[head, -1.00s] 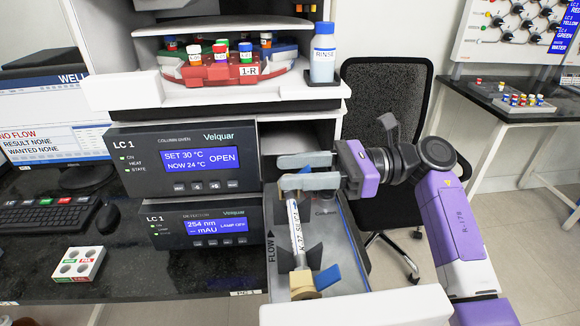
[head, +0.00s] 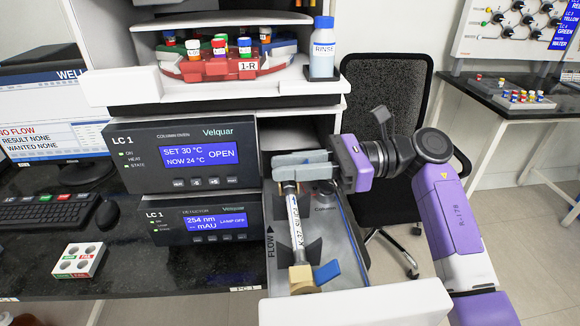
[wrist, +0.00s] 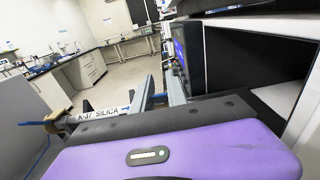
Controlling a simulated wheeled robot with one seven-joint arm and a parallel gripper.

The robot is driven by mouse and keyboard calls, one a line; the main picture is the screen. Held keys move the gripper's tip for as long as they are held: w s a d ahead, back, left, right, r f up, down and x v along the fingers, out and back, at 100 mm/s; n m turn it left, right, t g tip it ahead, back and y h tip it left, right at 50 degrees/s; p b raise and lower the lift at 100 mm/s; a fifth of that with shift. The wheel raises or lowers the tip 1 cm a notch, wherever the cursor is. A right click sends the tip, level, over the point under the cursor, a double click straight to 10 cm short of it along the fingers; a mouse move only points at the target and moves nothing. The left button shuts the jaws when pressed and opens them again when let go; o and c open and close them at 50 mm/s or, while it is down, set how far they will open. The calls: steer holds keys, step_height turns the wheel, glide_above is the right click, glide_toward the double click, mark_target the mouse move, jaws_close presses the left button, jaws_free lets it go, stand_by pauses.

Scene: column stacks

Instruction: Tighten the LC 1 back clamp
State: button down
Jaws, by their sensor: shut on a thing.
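The LC 1 tray (head: 345,262) stands pulled out with the white column (head: 294,215) lying in it, its label also readable in the wrist view (wrist: 98,113). The near clamp, a tan block (head: 301,278) with a blue lever (head: 327,272), sits at the column's near end. My gripper (head: 287,166) reaches in from the right over the column's far end. Its grey fingers are close together, shut on a small part there, at the back clamp's place. The fingers hide that part and most of the back clamp, so its lever position cannot be told.
The oven unit (head: 180,155) reads OPEN, with the detector unit (head: 205,220) below it, both left of the tray. A rinse bottle (head: 323,50) and red vial rack (head: 215,66) stand above. A black chair (head: 385,85) is behind my arm.

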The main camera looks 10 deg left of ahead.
steer(key=h+b, duration=0.1)
steer(key=h, duration=0.1)
steer(key=a+t+h+b, duration=0.1)
steer(key=h, duration=0.1)
steer(key=shift+s, duration=0.1)
steer(key=shift+s+a+t+h, duration=0.1)
steer(key=shift+a+t+h, duration=0.1)
steer(key=shift+h, duration=0.4)
steer(key=shift+a+t+h, duration=0.1)
steer(key=shift+t+h, duration=0.1)
steer(key=shift+h, duration=0.4)
steer(key=shift+a+f+h+p, duration=0.25)
steer(key=shift+h+p, duration=0.1)
steer(key=shift+h, duration=0.55)
steer(key=shift+t, duration=0.3)
steer(key=c, duration=1.3)
jaws_free()
steer(key=shift+s, duration=0.1)
steer(key=shift+f, duration=0.1)
